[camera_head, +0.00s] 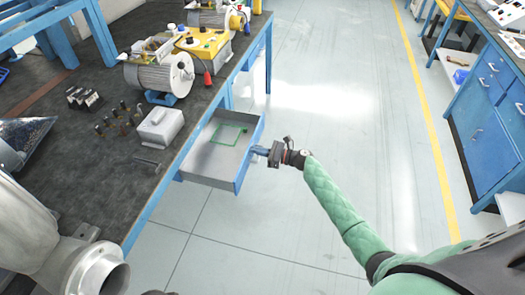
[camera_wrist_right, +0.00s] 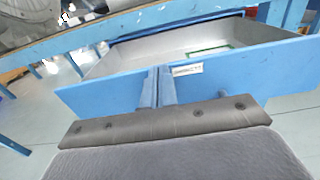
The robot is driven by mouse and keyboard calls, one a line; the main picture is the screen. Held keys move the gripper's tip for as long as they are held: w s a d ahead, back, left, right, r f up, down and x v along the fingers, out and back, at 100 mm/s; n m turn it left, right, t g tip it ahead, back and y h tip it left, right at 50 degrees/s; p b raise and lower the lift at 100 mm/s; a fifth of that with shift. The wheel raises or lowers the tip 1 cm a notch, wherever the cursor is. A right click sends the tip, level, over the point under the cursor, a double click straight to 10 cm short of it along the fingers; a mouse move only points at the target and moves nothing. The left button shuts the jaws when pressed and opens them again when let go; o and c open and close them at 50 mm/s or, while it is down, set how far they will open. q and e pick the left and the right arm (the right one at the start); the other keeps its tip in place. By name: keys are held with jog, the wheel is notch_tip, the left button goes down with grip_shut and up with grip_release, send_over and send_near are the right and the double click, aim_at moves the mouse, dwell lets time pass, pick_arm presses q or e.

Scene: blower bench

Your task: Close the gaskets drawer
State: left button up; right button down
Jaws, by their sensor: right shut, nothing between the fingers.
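The gaskets drawer (camera_head: 236,186) is pulled out from under the dark-topped bench in the head view. It has a blue front and grey inside, with a green outlined square gasket (camera_head: 229,135) lying in it. The blue drawer front (camera_wrist_right: 110,98) fills the middle of the right wrist view, with a small white label (camera_wrist_right: 188,70). My right gripper (camera_head: 258,150) is at the outer face of the drawer front. Its fingers (camera_wrist_right: 158,88) are shut with nothing between them, close to the front; I cannot tell if they touch.
The bench top (camera_head: 60,160) holds a motor (camera_head: 160,75), a grey box (camera_head: 160,128), several small fittings and a large metal blower part (camera_head: 40,240). A blue cabinet (camera_head: 490,110) stands at the right. The floor between them is clear.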

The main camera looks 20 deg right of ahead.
aim_at(239, 159)
pick_arm(q)
jog(key=shift+f, duration=0.2)
pick_arm(e)
jog(key=shift+a, duration=0.1)
jog(key=shift+w+a, duration=0.1)
